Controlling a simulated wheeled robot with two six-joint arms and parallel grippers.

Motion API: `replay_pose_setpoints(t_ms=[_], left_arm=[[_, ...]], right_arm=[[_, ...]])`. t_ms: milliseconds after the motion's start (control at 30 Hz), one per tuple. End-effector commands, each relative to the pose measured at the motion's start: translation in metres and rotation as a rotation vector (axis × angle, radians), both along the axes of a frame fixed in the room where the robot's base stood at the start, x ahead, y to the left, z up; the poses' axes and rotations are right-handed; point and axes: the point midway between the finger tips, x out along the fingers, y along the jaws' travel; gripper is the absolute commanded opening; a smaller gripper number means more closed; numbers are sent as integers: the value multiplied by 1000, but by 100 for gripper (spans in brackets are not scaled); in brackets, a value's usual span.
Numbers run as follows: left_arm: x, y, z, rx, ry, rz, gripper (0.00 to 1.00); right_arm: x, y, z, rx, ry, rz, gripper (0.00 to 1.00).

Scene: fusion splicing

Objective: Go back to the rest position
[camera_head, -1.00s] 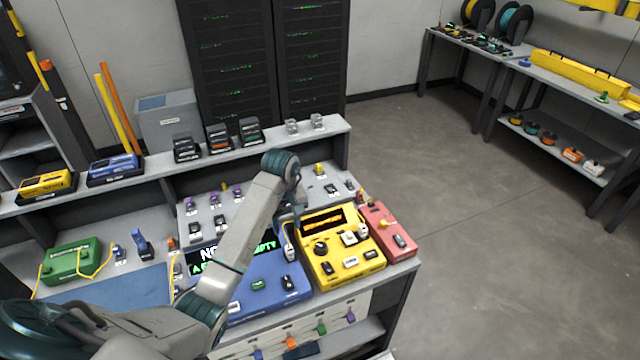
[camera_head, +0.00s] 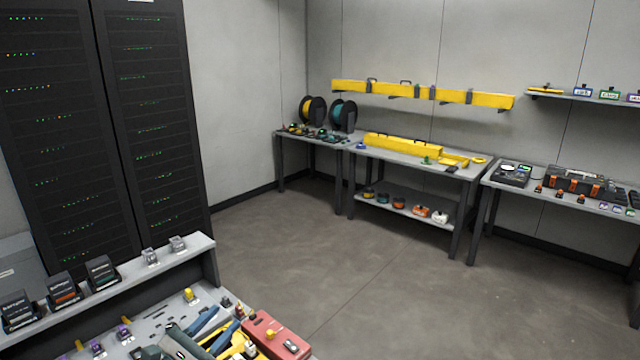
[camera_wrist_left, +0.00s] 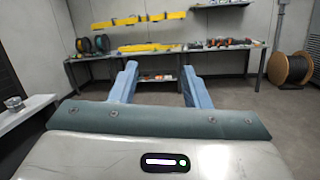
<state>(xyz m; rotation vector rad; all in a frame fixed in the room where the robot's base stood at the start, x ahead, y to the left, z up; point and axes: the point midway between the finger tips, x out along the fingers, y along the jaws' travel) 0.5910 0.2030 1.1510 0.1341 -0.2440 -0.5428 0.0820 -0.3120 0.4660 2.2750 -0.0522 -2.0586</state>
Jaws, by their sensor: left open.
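My left gripper (camera_head: 224,318) shows at the bottom of the head view, above the right end of the workbench. Its two blue fingers are spread apart with nothing between them. In the left wrist view the open fingers (camera_wrist_left: 158,72) point out over the floor, toward the far tables. My left arm hides part of the yellow device (camera_head: 240,346) on the bench. My right gripper is in neither view.
The red box (camera_head: 262,330) sits on the bench beside my gripper. Small black units (camera_head: 62,290) stand on the bench's upper shelf (camera_head: 135,285). A dark server rack (camera_head: 100,130) stands behind. The floor (camera_head: 380,290) is clear. A cable drum (camera_wrist_left: 288,68) stands far right.

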Motion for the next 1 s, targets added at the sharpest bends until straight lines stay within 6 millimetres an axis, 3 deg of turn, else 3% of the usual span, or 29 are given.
replay_pose_setpoints(t_ms=[100, 267, 367, 500, 700, 800, 967, 1000], left_arm=[[-19, 29, 21, -424, 54, 98, 43], [-47, 82, 19, -1012, 157, 234, 43], [-68, 112, -1, -1373, 234, 332, 43], [-106, 139, -48, -1861, 347, 503, 43], [-178, 136, -124, -2447, 496, 841, 43], [-211, 124, -148, -2627, 543, 1009, 43], [-256, 102, -172, -2807, 593, 1259, 43], [-266, 97, -176, 2756, -584, -1279, 43]], right_arm=[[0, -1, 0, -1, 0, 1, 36], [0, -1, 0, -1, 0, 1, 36], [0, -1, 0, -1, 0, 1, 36], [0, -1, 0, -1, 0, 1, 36], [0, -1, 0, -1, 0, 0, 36], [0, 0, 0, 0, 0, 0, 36], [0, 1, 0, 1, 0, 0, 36], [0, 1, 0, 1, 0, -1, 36]])
